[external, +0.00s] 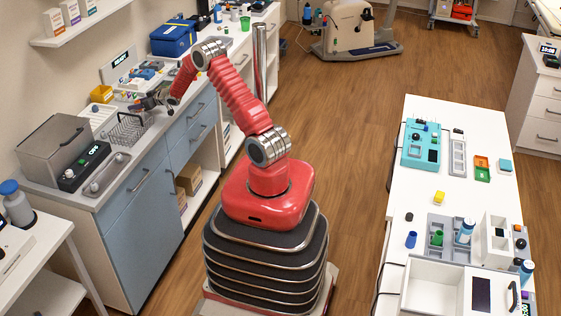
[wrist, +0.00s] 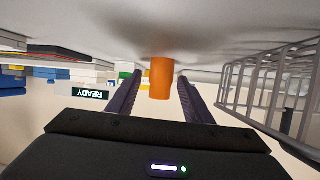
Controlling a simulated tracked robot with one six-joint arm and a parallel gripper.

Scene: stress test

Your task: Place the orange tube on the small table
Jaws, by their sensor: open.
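The orange tube (wrist: 161,78) stands on the grey counter in the wrist view, which is upside down. My gripper (wrist: 159,76) is open, with one dark finger on each side of the tube; whether either touches it cannot be told. In the external view my gripper (external: 148,103) is low over the left counter (external: 150,131), and I cannot make out the tube there. A small white table (external: 47,232) is at the lower left, partly cut off by the frame.
A wire rack (external: 124,130) stands close beside my gripper; it also shows in the wrist view (wrist: 262,84). A grey box-shaped device (external: 55,143) and a READY sign (external: 120,62) are on the counter. A bottle (external: 14,200) stands on the small table. Wooden floor lies clear right of my base.

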